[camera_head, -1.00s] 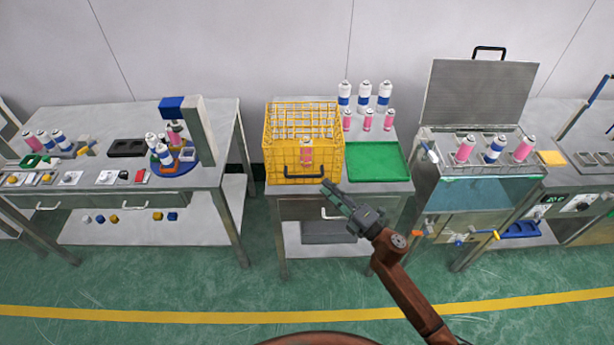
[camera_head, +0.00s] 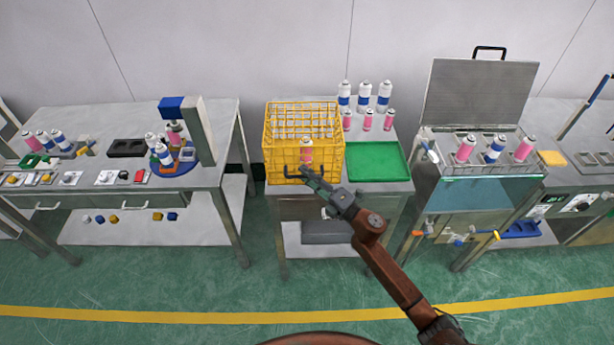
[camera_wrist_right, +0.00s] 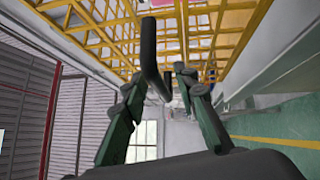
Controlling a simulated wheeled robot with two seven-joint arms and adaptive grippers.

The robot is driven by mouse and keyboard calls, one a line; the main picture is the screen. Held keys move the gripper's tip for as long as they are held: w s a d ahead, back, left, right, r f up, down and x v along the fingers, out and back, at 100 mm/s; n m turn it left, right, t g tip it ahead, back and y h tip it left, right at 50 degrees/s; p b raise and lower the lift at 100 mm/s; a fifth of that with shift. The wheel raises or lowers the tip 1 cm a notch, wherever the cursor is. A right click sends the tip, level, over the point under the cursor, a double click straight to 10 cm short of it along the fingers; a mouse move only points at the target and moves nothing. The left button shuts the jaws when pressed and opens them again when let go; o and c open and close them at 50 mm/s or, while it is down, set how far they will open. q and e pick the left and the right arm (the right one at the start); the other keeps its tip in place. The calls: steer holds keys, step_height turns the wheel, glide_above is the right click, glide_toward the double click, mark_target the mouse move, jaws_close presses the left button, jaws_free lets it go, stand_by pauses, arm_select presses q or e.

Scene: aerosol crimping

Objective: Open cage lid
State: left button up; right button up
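The yellow wire cage (camera_head: 270,150) stands on the middle table, with a pink can (camera_head: 306,150) at its front side. Its black handle (camera_head: 287,173) shows low on the front and is partly covered by my right gripper (camera_head: 312,174). In the right wrist view the dark curved handle (camera_wrist_right: 149,50) reaches down between the spread fingers of the right gripper (camera_wrist_right: 162,82). The fingers are apart and not closed on it. The cage's yellow bars (camera_wrist_right: 100,42) fill the top of that view. I cannot tell the lid's edges from the bars. My left gripper is out of view.
A green tray (camera_head: 375,163) lies right of the cage, with several cans (camera_head: 364,97) behind it. A water bath with a raised grey lid (camera_head: 478,92) stands further right. The left table (camera_head: 75,122) holds cans and a press.

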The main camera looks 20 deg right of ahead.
steer(key=shift+c, duration=0.4)
jaws_close()
